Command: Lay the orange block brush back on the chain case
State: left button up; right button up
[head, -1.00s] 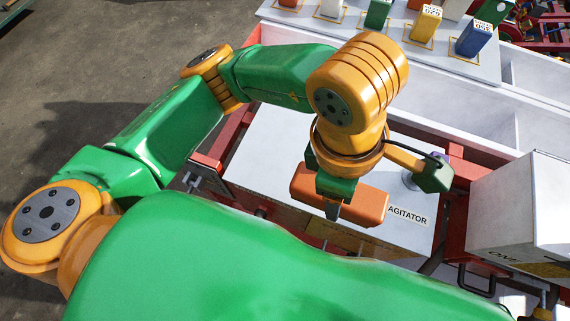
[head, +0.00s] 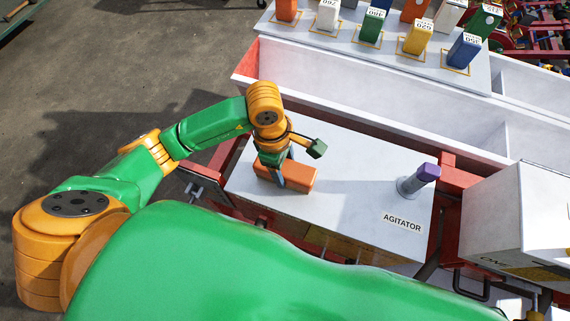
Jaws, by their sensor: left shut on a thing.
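The orange block brush (head: 300,178) is at the left part of the white chain case (head: 345,195), whose top carries an AGITATOR label. My left gripper (head: 282,178) is shut on the brush from above. The brush is low over the case top or on it; I cannot tell whether it touches. The gripper hides part of the brush's left half. My right gripper is not in the view.
A white box (head: 520,215) is to the right. Behind is a long white trough (head: 370,88), with a shelf of several coloured blocks (head: 418,36) beyond.

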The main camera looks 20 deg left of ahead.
pick_arm(q)
jog(key=shift+f, duration=0.1)
jog(key=shift+f, duration=0.1)
jog(key=o, duration=1.4)
jog(key=shift+o, duration=0.2)
jog(key=shift+r, duration=0.4)
notch_tip(320, 180, up, 12)
jog(key=a, duration=0.1)
jog(key=shift+a+f+b, duration=0.25)
jog(key=shift+a+b, duration=0.1)
